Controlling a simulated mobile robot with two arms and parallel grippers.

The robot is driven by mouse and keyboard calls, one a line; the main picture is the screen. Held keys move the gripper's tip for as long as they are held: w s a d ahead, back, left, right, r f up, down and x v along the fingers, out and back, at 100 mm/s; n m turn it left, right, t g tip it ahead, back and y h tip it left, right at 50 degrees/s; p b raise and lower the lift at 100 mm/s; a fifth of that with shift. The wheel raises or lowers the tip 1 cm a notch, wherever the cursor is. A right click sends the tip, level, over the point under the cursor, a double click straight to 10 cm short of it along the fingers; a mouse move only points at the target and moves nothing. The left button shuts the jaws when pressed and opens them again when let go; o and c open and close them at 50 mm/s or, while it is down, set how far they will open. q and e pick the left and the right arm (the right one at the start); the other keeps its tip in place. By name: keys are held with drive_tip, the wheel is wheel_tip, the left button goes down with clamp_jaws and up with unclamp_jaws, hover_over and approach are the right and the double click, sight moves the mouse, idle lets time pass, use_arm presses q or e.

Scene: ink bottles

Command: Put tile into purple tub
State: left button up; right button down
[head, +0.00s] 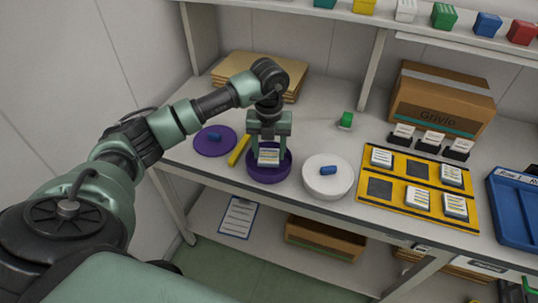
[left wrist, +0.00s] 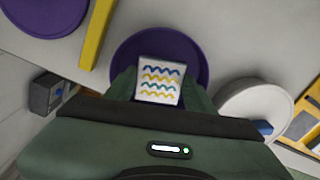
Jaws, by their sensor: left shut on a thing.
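The tile (head: 268,157) is small and white, with blue and yellow wavy lines clear in the left wrist view (left wrist: 160,82). My left gripper (head: 269,147) is shut on it, with a finger on each side. The round purple tub (head: 268,178) is open and lies directly below the gripper; its dark inside also shows around the tile in the left wrist view (left wrist: 196,50). The tile is over or just within the tub's mouth; I cannot tell the exact height. My right gripper is not in view.
A purple lid (head: 210,147) with a blue knob lies left of the tub, with a yellow bar (head: 239,151) between. A white lidded tub (head: 327,184) stands close on the right. Further right is a yellow tray (head: 392,203) with several tiles. A cardboard box (head: 440,100) stands behind.

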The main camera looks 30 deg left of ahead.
use_arm(q)
wheel_tip(320, 180, down, 2)
drive_tip(key=shift+f, duration=0.2)
drive_tip(key=shift+f, duration=0.1)
drive_tip(key=shift+f, duration=0.1)
drive_tip(key=o, duration=1.5)
drive_tip(key=shift+c, duration=0.2)
